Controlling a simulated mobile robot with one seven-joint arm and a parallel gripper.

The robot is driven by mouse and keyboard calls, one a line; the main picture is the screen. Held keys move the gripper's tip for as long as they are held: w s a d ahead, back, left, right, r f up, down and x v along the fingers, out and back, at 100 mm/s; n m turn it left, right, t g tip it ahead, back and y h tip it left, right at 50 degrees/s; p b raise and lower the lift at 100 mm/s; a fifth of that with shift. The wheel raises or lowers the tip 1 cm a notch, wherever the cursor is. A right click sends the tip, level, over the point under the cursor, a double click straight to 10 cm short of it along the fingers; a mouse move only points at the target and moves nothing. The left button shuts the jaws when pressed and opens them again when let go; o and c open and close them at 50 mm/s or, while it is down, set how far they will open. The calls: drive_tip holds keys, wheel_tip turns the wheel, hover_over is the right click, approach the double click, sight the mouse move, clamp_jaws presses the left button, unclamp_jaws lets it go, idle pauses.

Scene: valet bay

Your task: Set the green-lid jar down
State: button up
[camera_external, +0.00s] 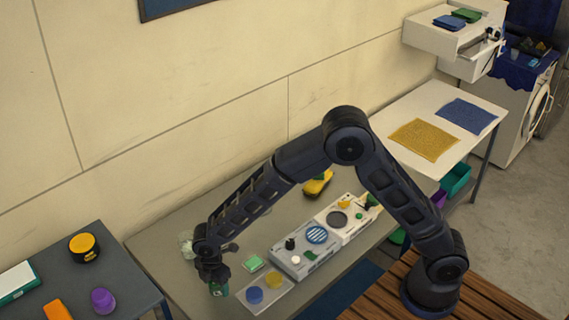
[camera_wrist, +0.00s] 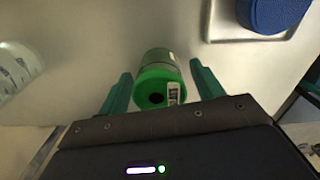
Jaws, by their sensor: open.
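The green-lid jar (camera_external: 218,288) is at the near left of the grey table in the external view, under my gripper (camera_external: 214,275). In the wrist view the jar (camera_wrist: 160,85) shows its round green lid with a dark centre and a small white label. My gripper (camera_wrist: 160,82) is open, with one green finger on each side of the jar. A narrow gap shows between each finger and the jar. The jar appears to stand on the table surface, but its base is hidden from me.
A pale tray (camera_external: 282,299) with a blue disc (camera_external: 254,295) and a yellow disc (camera_external: 274,280) lies right of the jar. Grey units (camera_external: 291,266) with small items stand farther right.

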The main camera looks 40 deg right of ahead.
wheel_tip(320, 180, up, 12)
drive_tip(key=shift+r, duration=0.15)
idle(0.4)
drive_tip(key=s+d+r+m+t, duration=0.1)
drive_tip(key=d+r+m, duration=0.2)
drive_tip(key=d+r, duration=0.5)
drive_tip(key=s+d+r+m, duration=0.2)
drive_tip(key=d+r+m, duration=0.1)
drive_tip(key=d, duration=0.9)
drive_tip(key=s+d+r+m+t, duration=0.1)
drive_tip(key=d+r+m, duration=0.2)
drive_tip(key=d+r, duration=0.5)
drive_tip(key=s+d+f+m+t, duration=0.1)
drive_tip(key=s+d+m, duration=0.9)
drive_tip(key=s+d, duration=1.1)
drive_tip(key=shift+d+m+t, duration=0.4)
drive_tip(key=shift+d+t, duration=0.2)
drive_tip(key=shift+t, duration=0.2)
